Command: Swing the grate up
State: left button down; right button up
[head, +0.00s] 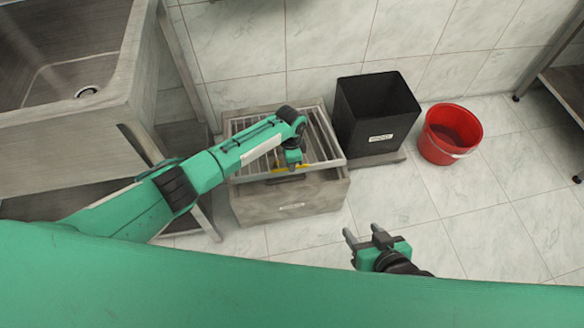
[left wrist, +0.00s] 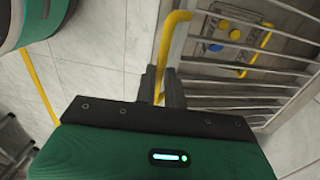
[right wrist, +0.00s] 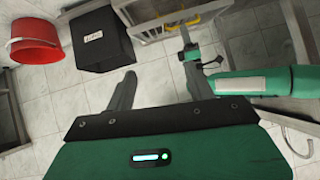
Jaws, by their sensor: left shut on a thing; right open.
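The grate (head: 322,136) is a frame of pale metal bars over a grey box (head: 291,204). Its front edge appears a little above the box's front rim, with a gap under it. A yellow handle (head: 277,169) runs along that front edge; it also shows in the left wrist view (left wrist: 173,35). My left gripper (left wrist: 162,86) is shut on the handle. In the head view my left arm hides part of the grate. My right gripper (head: 362,236) is open and empty, to the right of and in front of the box; its fingers show in the right wrist view (right wrist: 159,85).
A black bin (head: 376,112) stands right of the box, with a red bucket (head: 450,133) beyond it. A sink (head: 75,95) is at the left. The floor at the right front is clear.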

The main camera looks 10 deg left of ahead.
pick_arm(q)
jog(key=w+a+r+p, duration=0.1)
jog(key=w+r, duration=0.2)
jog(key=r, duration=0.3)
jog(key=w+a+r+g+p, duration=0.1)
jog(key=w+r, duration=0.3)
jog(key=r, duration=0.2)
jog(key=shift+w+a+p, duration=0.15)
jog(key=shift+a+p, duration=0.2)
pick_arm(e)
jog(key=s+d+r+g+h, duration=0.1)
jog(key=s+d+g+h, duration=0.1)
jog(key=s+d+g, duration=0.2)
jog(key=shift+d+m, duration=0.3)
jog(key=shift+d, duration=0.85)
pick_arm(q)
jog(key=shift+f, duration=0.1)
pick_arm(e)
jog(key=shift+s+r, duration=0.1)
